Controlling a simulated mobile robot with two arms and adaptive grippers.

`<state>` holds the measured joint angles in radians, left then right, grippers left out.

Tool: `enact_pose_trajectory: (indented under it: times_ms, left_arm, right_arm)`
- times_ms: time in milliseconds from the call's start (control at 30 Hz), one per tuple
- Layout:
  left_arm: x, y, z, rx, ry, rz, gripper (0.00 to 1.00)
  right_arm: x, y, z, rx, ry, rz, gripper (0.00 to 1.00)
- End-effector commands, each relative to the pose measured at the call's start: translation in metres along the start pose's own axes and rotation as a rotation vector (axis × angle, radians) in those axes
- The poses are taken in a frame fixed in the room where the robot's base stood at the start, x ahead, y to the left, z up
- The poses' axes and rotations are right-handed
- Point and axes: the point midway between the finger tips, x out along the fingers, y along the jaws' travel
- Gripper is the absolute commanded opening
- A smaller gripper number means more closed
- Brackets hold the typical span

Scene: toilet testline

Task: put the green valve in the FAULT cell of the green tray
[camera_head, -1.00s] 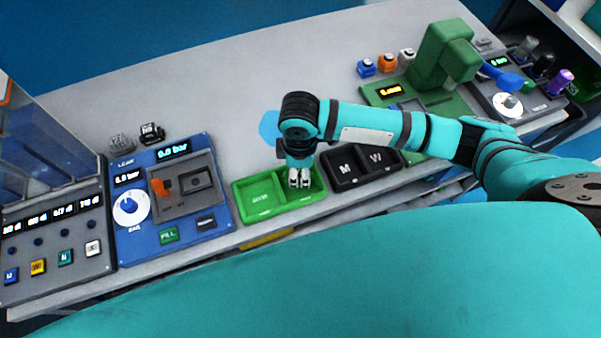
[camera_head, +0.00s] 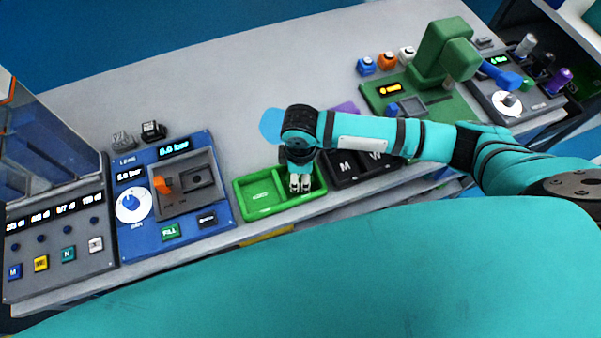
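The green tray (camera_head: 240,199) lies near the front edge of the bench and has two cells. The left cell is empty, with a label too small to read. My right gripper (camera_head: 301,186) points down at the right cell, and its pale fingertips are close together there. I cannot tell whether they hold anything. I cannot make out the green valve; the gripper may hide it. The right cell's label is hidden too. My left gripper is not in view.
A black tray marked M and W (camera_head: 347,167) stands just right of the green tray, partly under my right arm. A blue leak tester (camera_head: 135,235) stands left. A green press (camera_head: 443,55) and several coloured valves, one purple (camera_head: 558,77), are at the right.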

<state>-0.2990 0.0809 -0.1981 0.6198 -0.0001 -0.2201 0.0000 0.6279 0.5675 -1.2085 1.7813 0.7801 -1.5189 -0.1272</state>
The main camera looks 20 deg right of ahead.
Motion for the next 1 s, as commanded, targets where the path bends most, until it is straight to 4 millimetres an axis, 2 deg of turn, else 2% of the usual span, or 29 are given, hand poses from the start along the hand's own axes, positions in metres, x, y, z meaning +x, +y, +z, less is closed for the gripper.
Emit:
enact_pose_trajectory:
  times_ms: [167, 267, 500, 700, 833, 1000]
  left_arm:
    - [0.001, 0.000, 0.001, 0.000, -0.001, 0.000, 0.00]
    - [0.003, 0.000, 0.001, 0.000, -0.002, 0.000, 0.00]
    - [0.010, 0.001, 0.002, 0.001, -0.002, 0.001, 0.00]
    - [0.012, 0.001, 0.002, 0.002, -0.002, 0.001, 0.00]
    - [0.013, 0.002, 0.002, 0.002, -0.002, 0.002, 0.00]
    - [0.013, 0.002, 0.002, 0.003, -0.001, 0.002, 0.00]
  right_arm:
    - [-0.008, 0.001, -0.001, 0.001, 0.002, 0.002, 0.44]
    - [-0.022, 0.001, -0.001, -0.001, 0.003, 0.002, 0.44]
    - [-0.075, 0.001, -0.001, -0.001, 0.003, 0.004, 0.44]
    - [-0.109, 0.001, -0.001, 0.000, 0.002, 0.002, 0.44]
    - [-0.120, 0.000, -0.001, 0.000, 0.001, 0.001, 0.44]
    - [-0.123, 0.000, 0.000, 0.000, 0.000, -0.001, 0.44]
